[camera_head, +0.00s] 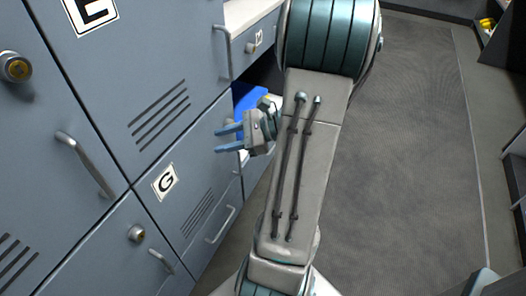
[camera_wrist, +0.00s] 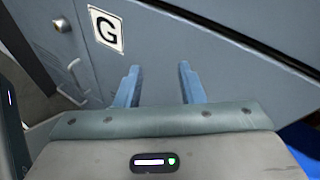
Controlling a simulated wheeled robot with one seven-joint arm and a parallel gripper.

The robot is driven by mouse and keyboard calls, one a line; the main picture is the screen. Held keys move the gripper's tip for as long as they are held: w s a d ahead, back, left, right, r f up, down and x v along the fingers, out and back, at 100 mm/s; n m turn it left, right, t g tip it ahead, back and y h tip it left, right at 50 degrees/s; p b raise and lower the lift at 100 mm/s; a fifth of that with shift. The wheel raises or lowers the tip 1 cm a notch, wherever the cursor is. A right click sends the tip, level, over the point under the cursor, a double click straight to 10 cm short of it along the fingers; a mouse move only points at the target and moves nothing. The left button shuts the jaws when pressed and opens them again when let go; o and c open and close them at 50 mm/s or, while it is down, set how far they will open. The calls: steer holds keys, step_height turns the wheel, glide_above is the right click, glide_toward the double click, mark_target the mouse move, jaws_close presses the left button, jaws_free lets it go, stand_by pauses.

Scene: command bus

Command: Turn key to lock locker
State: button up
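The grey-blue lockers carry an "E" door (camera_head: 120,60) and a "G" door (camera_head: 175,215). Round locks show at the upper left (camera_head: 15,67), lower left (camera_head: 137,233) and upper middle (camera_head: 251,47). The upper-left lock has a yellowish centre; I cannot tell whether a key is in any of them. My gripper (camera_head: 228,138) is in front of the lockers, right of the "G" label, with blue fingers pointing left. In the wrist view my gripper (camera_wrist: 158,86) has its fingers apart, with nothing between them. The "G" label (camera_wrist: 105,29) is beyond them, and a small lock (camera_wrist: 62,25) is left of it.
Bar handles stick out from the doors at left (camera_head: 86,165) and low centre (camera_head: 220,225). A blue object (camera_head: 248,98) shows in a dark opening behind my gripper. The grey aisle floor (camera_head: 400,150) on the right is clear. Yellow items (camera_head: 487,24) lie at the far right.

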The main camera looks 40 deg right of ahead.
steer(key=s+d+f+m+t+h+b, duration=0.1)
steer(key=d+f+m+t+h+b, duration=0.55)
steer(key=d, duration=0.75)
steer(key=w+a+f+m+t+y, duration=0.1)
steer(key=w+a+m+y, duration=0.1)
steer(key=w, duration=0.6)
steer(key=shift+a+p, duration=0.45)
steer(key=shift+a, duration=0.25)
steer(key=shift+f, duration=0.1)
steer(key=c, duration=0.6)
